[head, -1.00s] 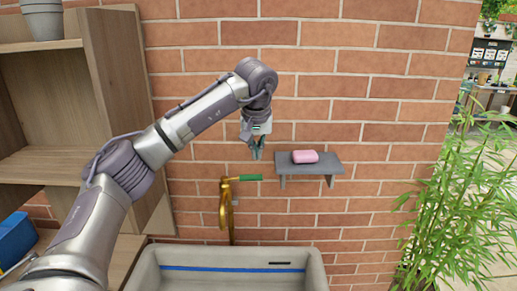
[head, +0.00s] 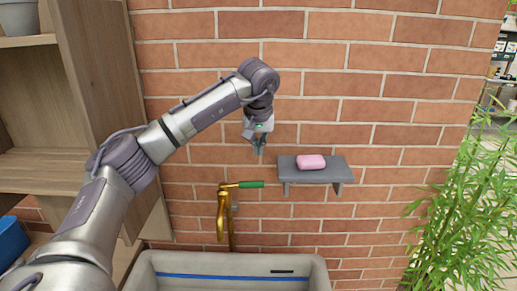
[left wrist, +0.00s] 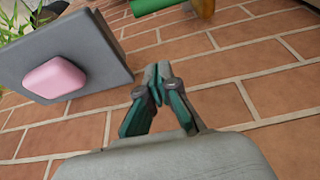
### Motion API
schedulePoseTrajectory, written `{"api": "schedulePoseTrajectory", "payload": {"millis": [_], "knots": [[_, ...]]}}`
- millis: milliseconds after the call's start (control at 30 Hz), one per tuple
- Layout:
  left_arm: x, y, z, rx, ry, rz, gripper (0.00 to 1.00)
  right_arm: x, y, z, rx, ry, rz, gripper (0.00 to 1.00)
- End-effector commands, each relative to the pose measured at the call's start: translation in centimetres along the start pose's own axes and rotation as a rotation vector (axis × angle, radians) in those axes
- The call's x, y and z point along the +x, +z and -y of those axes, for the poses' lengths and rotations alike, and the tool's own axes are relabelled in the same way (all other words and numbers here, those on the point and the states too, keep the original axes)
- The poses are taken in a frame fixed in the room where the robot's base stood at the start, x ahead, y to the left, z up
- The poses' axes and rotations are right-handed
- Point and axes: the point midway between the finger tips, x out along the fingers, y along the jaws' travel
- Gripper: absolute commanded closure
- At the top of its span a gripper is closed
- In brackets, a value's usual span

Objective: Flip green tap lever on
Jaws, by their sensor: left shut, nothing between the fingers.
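The brass tap (head: 223,215) stands against the brick wall above the basin. Its green lever (head: 250,185) points right and lies about level in the head view. In the left wrist view the green lever (left wrist: 155,6) shows at the top edge, partly cut off, with a bit of brass (left wrist: 204,8) beside it. My left gripper (head: 260,148) is above the lever, apart from it, with its fingers pointing down. In the left wrist view its fingertips (left wrist: 152,75) are together with nothing between them. My right gripper is not in view.
A grey wall shelf (head: 325,178) with a pink soap bar (head: 311,162) is close to the right of my left gripper. A grey basin (head: 150,270) is below the tap. A wooden shelf unit (head: 100,90) stands at left, bamboo (head: 460,200) at right.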

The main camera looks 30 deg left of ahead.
Motion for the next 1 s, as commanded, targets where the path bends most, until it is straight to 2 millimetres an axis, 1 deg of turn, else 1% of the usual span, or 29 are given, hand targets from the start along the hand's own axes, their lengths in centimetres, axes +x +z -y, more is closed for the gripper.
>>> {"api": "schedulePoseTrajectory", "payload": {"millis": [33,100,333,367,400,500,600,767,1000], "knots": [[0.9,0.0,0.1,0.0,-0.004,0.004,1.0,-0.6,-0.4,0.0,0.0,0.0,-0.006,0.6],[2.4,0.0,0.1,-0.001,-0.004,0.005,1.0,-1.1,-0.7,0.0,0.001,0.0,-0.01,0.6],[7.3,0.0,0.1,0.0,-0.003,0.004,1.0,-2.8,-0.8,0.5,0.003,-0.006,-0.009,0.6],[7.4,0.2,0.1,0.003,-0.002,0.002,1.0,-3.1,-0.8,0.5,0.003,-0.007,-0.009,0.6],[7.0,0.9,0.1,0.004,-0.001,0.0,1.0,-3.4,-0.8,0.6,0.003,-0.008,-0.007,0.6],[6.8,2.2,0.1,0.003,-0.001,0.0,1.0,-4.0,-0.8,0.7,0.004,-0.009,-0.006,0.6],[6.8,3.2,0.0,0.003,-0.001,0.001,1.0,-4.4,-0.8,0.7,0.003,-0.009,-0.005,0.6],[6.8,3.9,0.0,0.001,0.0,0.0,1.0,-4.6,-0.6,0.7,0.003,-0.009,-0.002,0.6],[6.8,4.0,0.0,-0.001,-0.001,0.0,1.0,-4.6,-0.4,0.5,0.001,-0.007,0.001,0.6]]}}
